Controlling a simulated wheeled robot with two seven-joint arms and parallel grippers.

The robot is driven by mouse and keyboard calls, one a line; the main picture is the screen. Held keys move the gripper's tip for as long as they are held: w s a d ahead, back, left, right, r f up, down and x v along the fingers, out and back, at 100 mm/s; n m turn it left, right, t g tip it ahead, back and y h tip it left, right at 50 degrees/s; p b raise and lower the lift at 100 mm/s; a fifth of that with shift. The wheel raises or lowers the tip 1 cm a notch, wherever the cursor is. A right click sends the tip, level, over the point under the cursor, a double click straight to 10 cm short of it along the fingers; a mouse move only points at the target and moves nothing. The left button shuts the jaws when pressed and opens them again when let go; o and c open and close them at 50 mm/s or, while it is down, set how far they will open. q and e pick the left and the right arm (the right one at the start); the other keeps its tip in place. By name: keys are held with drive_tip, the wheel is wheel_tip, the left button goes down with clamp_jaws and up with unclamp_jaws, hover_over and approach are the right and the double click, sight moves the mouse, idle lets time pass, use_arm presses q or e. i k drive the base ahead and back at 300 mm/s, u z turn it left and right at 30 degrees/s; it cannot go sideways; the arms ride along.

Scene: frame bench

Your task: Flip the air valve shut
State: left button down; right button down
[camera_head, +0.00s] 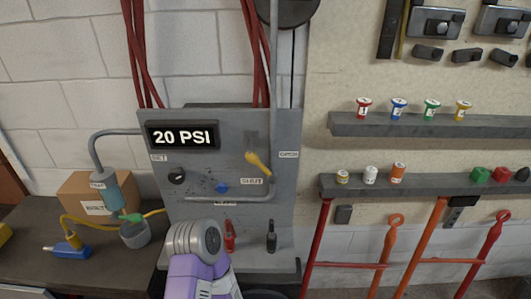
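The air valve has a yellow lever (259,163) on the grey panel, beside a vertical grey pipe. The lever slants down to the right, with its lower end near the pipe. A label reading "SHUT" (251,181) is just below it, and another label (289,154), seemingly "OPEN", is to its right. A purple and grey arm part of mine rises at the bottom, in front of the panel's lower left. Neither gripper can be made out, and nothing of mine touches the lever.
The panel (283,215) carries a "20 PSI" display (182,136), a black knob (177,176) and a blue knob (221,187). Red and black tools stand low on it. A cardboard box (88,200) and hose parts are on the left bench. Shelves (425,185) with small spools are right.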

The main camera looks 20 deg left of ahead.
sight(272, 177)
drive_tip(key=k, duration=0.5)
drive_tip(key=z, duration=0.8)
drive_tip(key=i, duration=1)
drive_tip(key=u, duration=2.05)
